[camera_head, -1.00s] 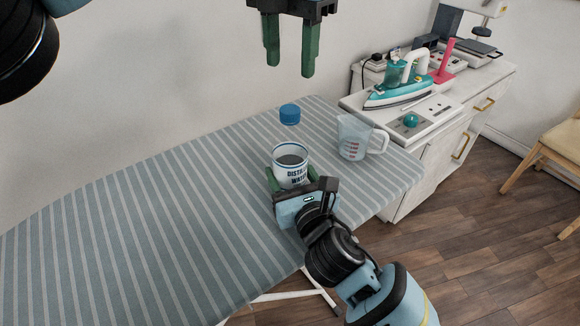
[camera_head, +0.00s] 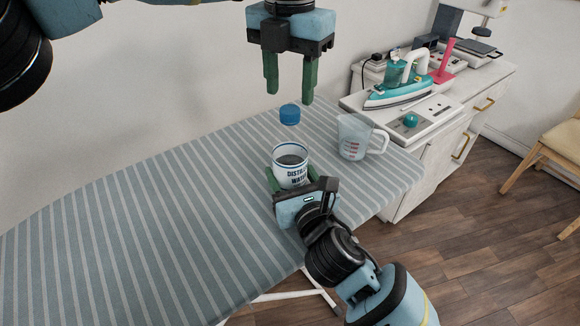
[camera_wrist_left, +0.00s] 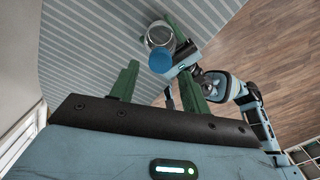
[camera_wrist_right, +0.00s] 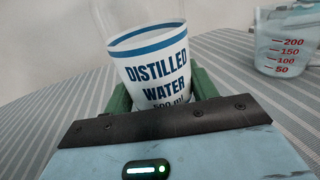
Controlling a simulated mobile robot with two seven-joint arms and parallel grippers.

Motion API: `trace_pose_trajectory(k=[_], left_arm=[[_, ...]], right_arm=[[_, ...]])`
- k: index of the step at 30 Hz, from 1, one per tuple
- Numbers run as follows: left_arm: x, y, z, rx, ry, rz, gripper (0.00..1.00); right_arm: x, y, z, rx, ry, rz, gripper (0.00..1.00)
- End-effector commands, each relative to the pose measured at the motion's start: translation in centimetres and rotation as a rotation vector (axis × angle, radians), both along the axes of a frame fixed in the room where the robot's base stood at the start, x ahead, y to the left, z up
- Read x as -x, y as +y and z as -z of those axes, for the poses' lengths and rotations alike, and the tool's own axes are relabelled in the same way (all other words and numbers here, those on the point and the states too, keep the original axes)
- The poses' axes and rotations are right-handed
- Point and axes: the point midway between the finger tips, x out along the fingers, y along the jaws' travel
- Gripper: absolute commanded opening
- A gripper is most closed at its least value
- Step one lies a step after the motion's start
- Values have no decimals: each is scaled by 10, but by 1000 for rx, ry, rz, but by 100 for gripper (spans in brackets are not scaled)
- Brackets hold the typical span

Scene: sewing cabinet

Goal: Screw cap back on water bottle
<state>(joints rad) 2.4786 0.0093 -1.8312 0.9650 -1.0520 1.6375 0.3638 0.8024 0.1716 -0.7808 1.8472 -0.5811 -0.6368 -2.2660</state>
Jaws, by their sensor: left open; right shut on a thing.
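The water bottle (camera_head: 291,176) stands upright on the striped ironing board (camera_head: 150,225); its lower label reads "DISTILLED WATER" and its upper part is clear and hard to see. My right gripper (camera_head: 291,182) is shut around the bottle's lower part, as the label (camera_wrist_right: 157,70) between its fingers shows in the right wrist view. The blue cap (camera_head: 289,114) is at the top of the bottle; I cannot tell whether it is seated or loose. My left gripper (camera_head: 290,97) points down, open and empty, just above the cap. The cap (camera_wrist_left: 160,61) appears between its fingers in the left wrist view.
A clear measuring cup (camera_head: 355,138) stands close to the right of the bottle. Beyond it, a white cabinet (camera_head: 425,160) carries a teal iron (camera_head: 398,88) and other sewing things. The left part of the board is clear.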

Motion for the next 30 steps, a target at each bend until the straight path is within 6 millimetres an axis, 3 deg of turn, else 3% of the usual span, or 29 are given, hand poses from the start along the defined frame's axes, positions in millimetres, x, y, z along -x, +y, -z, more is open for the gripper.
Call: trace_pose_trajectory(k=[3,9,20,30], left_arm=[[0,0,17,-1,2,1,47],[0,0,32,0,0,-1,47],[0,0,34,0,0,-1,46],[0,0,34,0,0,-1,1]], right_arm=[[0,0,1,1,2,0,0],[0,0,1,1,2,0,0],[0,0,1,1,2,0,0],[0,0,1,1,2,0,0]])
